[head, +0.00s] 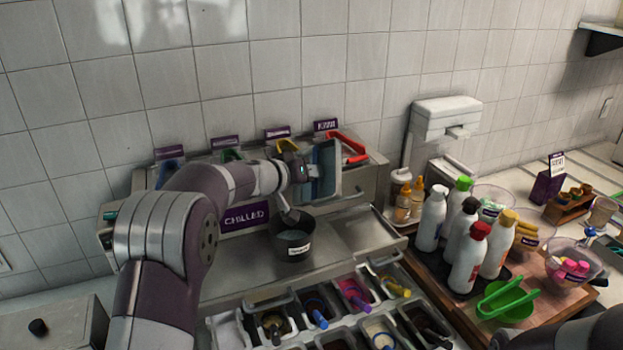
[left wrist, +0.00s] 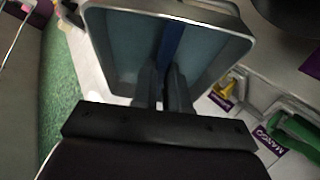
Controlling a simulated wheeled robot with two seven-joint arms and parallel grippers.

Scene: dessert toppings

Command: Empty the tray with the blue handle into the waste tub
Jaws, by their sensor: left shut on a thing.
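My left gripper (head: 306,172) is shut on the blue handle (left wrist: 172,42) of a metal tray, as the left wrist view shows (left wrist: 165,88). The tray (head: 327,168) is lifted and steeply tilted above the right end of the chilled unit in the head view. Its blue-grey inner face fills the upper left wrist view (left wrist: 122,45), and no topping shows on the visible part. The dark waste tub (head: 294,248) with a white label stands on the steel counter, below and slightly left of the tray. Its inside looks bluish-grey; its contents are unclear. My right gripper is out of view.
The chilled unit (head: 246,217) has trays with green (head: 231,155), orange (head: 287,145) and red (head: 349,147) handles. Topping bins (head: 318,310) lie in front. Several bottles (head: 467,257) stand at right. Steel counter right of the tub (head: 362,238) is clear.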

